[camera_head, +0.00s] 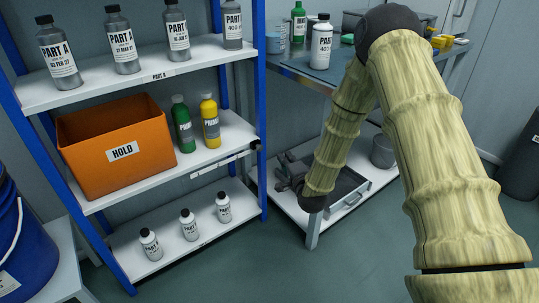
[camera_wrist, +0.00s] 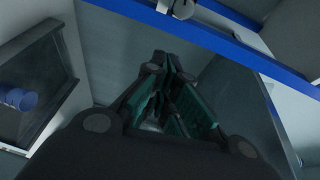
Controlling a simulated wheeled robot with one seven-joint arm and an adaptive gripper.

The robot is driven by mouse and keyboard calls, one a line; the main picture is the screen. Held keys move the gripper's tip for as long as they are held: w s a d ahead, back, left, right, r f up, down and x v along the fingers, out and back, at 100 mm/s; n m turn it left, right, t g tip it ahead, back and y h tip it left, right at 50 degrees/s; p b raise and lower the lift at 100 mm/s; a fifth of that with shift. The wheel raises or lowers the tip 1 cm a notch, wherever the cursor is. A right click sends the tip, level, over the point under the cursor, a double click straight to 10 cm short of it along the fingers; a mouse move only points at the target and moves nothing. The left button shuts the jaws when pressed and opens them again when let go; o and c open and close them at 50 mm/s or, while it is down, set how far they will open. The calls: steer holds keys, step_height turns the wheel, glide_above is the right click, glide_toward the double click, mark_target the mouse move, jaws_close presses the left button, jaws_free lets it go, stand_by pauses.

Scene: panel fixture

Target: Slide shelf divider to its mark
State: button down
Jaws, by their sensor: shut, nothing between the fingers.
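I cannot clearly make out a shelf divider. A small dark knob (camera_head: 255,145) sits at the right end of the middle shelf's front edge, by the blue post. A rounded metal knob (camera_wrist: 182,8) shows at the top of the wrist view, by a blue bar; I cannot tell whether it is the same one. A pale strip (camera_head: 218,164) runs along the middle shelf's front edge. My gripper (camera_head: 283,172) is to the right of the shelf unit, apart from it. In the wrist view my gripper (camera_wrist: 172,75) is shut and empty, its teal-padded fingers together.
The middle shelf (camera_head: 215,148) holds an orange HOLD bin (camera_head: 115,150), a green bottle (camera_head: 182,125) and a yellow bottle (camera_head: 210,122). Bottles stand on the shelves above and below. Open floor (camera_head: 270,260) lies in front.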

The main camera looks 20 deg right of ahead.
mark_target(255, 145)
steer(key=w+b, duration=0.4)
steer(key=w, duration=0.8)
steer(key=shift+m+t, duration=0.3)
steer(key=shift+t, duration=0.1)
steer(key=s+a+b, duration=0.1)
steer(key=s+a+r+b, duration=0.1)
steer(key=a, duration=0.1)
steer(key=shift+s+a, duration=0.1)
steer(key=shift+a, duration=0.05)
